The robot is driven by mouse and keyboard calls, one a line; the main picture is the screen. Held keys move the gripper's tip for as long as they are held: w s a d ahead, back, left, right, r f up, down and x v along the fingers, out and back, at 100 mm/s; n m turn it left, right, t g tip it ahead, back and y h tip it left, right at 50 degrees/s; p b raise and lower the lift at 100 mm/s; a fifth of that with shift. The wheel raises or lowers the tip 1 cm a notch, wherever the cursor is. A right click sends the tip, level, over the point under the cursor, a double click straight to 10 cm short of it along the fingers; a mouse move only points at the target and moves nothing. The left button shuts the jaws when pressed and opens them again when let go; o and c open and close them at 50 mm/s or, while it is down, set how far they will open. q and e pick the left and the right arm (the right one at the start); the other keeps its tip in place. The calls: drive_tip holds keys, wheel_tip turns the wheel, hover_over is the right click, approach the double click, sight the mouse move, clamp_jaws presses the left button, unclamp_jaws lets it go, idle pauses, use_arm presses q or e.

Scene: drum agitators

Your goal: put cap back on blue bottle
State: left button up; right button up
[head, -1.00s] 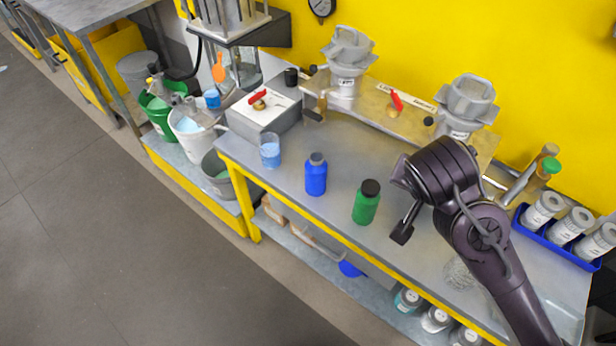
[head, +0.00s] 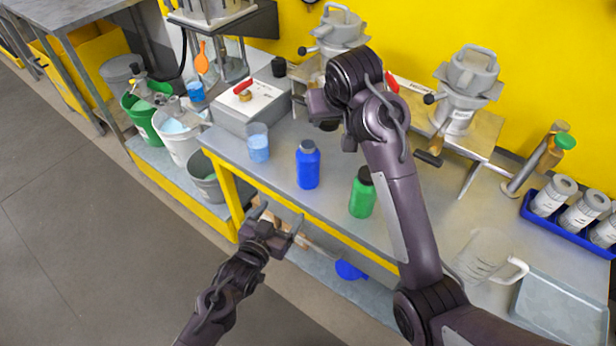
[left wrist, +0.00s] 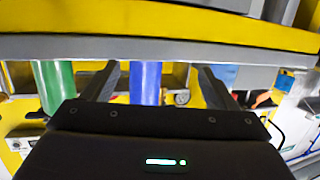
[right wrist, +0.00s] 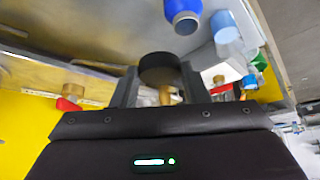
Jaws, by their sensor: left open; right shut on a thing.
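The blue bottle (head: 308,168) stands upright on the bench near its front edge, with its neck bare of a dark cap. Its neck also shows at the top of the right wrist view (right wrist: 184,18). My right gripper (head: 332,118) is shut on a black cap (right wrist: 160,68), held behind the bottle in the head view; the cap is mostly hidden there. My left gripper (head: 280,216) is open and empty in front of the bench's yellow edge. In the left wrist view, the blue bottle (left wrist: 145,84) appears between its fingers, beyond the bench edge.
A green bottle (head: 362,196) with a black cap stands right of the blue one. A beaker of blue liquid (head: 258,144) stands to its left. A grey box (head: 240,118), a glass jug (head: 482,258) and a blue tray of jars (head: 540,222) are also on the bench.

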use_arm(q)
drive_tip(key=t+h, duration=0.2)
approach(309, 157)
wheel_tip(309, 157, down, 2)
drive_tip(key=shift+w+a+f+m+b, duration=0.25)
drive_tip(key=shift+w+a+m+b, duration=0.05)
drive_tip(key=shift+w+a+b, duration=0.05)
use_arm(e)
drive_tip(key=shift+n+y, duration=0.5)
drive_tip(key=shift+n, duration=0.4)
drive_tip(key=a, duration=0.2)
drive_tip(key=w+a, duration=0.1)
drive_tip(key=a, duration=0.1)
drive_tip(key=shift+w+a, duration=0.15)
drive_tip(key=shift+w, duration=0.05)
use_arm(q)
drive_tip(key=shift+w, duration=0.1)
drive_tip(key=x, duration=1.2)
drive_tip(key=shift+f, duration=0.15)
drive_tip(key=shift+a, duration=0.1)
drive_tip(key=c, duration=1.5)
use_arm(e)
approach(306, 145)
drive_tip(key=shift+w+a+f, duration=0.2)
drive_tip(key=shift+w+f, duration=0.2)
drive_tip(key=shift+w, duration=0.15)
drive_tip(key=shift+w+a+f, duration=0.2)
drive_tip(key=shift+w+f, duration=0.25)
drive_tip(key=shift+w, duration=0.1)
drive_tip(key=shift+f, duration=0.9)
